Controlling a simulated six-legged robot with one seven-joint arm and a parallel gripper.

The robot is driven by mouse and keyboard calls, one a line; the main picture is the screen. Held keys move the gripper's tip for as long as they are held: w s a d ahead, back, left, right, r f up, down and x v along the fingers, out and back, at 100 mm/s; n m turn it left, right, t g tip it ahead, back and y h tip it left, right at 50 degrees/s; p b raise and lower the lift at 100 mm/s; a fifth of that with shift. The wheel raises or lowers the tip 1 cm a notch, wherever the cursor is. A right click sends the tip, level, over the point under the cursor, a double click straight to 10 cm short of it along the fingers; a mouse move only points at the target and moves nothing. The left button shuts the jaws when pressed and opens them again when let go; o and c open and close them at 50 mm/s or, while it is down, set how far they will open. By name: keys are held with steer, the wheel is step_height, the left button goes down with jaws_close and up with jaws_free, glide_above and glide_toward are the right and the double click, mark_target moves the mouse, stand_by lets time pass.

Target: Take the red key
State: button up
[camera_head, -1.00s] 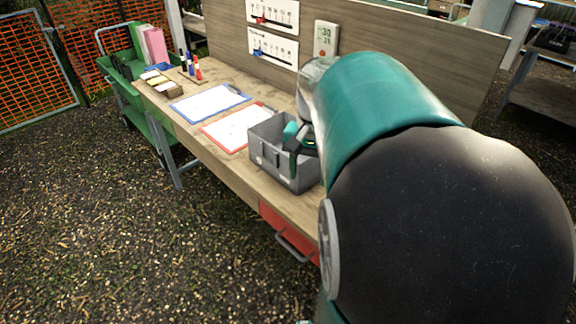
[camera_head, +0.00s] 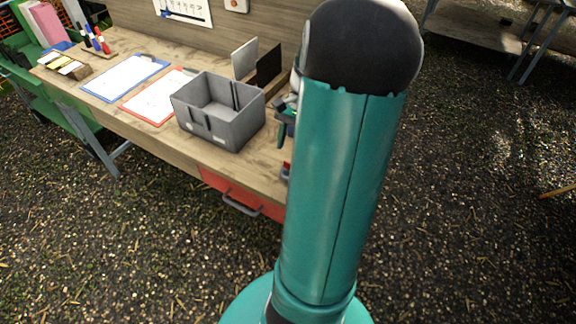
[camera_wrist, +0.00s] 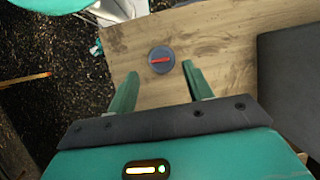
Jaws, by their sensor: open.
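The red key (camera_wrist: 161,60) shows in the wrist view as a small red bar on a dark round disc lying on the wooden worktop (camera_wrist: 215,35). My gripper (camera_wrist: 160,69) is open, its two green fingers spread with the key between and just beyond their tips in the picture. Nothing is held. I cannot tell the height of the fingers above the top. In the head view my gripper (camera_head: 284,124) is mostly hidden behind my arm, right of the grey bin. A small red patch beside my arm there is too covered to name.
The grey bin (camera_head: 241,132) stands on the worktop left of my gripper. A dark grey surface (camera_wrist: 290,85) borders the right of the wrist view. A red-edged clipboard (camera_head: 150,106), a blue-edged clipboard (camera_head: 122,78) and dark and light upright panels (camera_head: 269,64) are nearby.

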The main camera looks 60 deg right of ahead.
mark_target(288, 163)
steer(key=x, duration=0.6)
jaws_close()
steer(key=shift+r, duration=0.15)
